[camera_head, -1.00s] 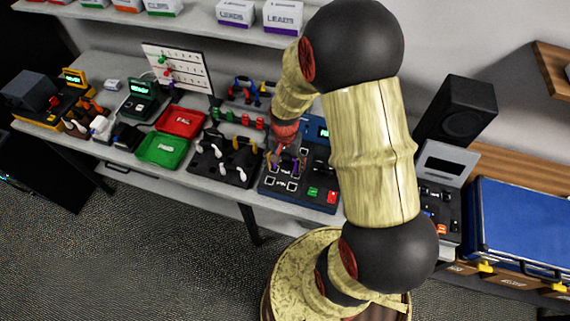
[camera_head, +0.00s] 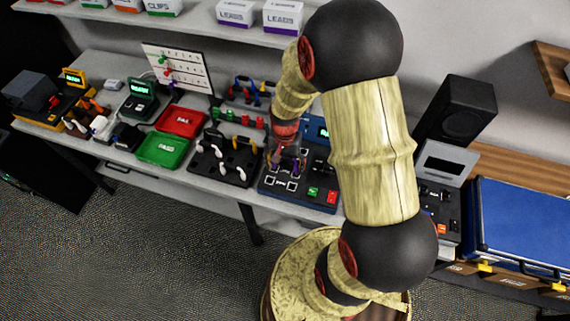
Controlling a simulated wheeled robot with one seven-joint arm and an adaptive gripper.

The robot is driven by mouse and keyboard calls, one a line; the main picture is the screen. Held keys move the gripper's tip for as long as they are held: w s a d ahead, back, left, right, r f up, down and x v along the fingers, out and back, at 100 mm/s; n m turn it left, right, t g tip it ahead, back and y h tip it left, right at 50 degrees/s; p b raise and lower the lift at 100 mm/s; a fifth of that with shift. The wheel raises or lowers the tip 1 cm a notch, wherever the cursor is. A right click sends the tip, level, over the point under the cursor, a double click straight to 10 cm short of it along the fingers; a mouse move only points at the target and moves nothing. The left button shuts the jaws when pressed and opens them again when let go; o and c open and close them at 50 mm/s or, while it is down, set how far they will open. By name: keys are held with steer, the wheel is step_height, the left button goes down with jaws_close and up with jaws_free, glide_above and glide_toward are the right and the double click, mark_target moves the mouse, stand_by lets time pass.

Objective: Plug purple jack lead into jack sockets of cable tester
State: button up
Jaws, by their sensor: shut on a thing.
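The cable tester (camera_head: 300,200) is a dark blue box with white-framed sockets, a green and a red button and a small screen (camera_head: 318,130) at its back. It stands on the bench right of the middle. My gripper (camera_head: 286,165) points down over the tester's socket area, shut on the purple jack lead (camera_head: 274,168). Purple shows at and beside the fingertips, low over the upper sockets. The view is too small to tell whether the plugs are in the sockets or just above them. My arm hides the tester's right back part.
A black holder (camera_head: 225,170) with white and yellow leads stands just left of the tester. Green (camera_head: 162,149) and red (camera_head: 181,121) trays lie farther left. A grey device (camera_head: 440,190) and a speaker (camera_head: 458,110) stand to the right. A shelf (camera_head: 200,22) with boxes hangs above.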

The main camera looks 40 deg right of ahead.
mark_target(285, 156)
steer(key=shift+f+b, duration=0.5)
steer(key=shift+f, duration=0.4)
stand_by(1.2)
steer(key=o, duration=1.2)
steer(key=shift+o, duration=1)
steer(key=shift+r+p, duration=2.95)
steer(key=shift+r, duration=1.1)
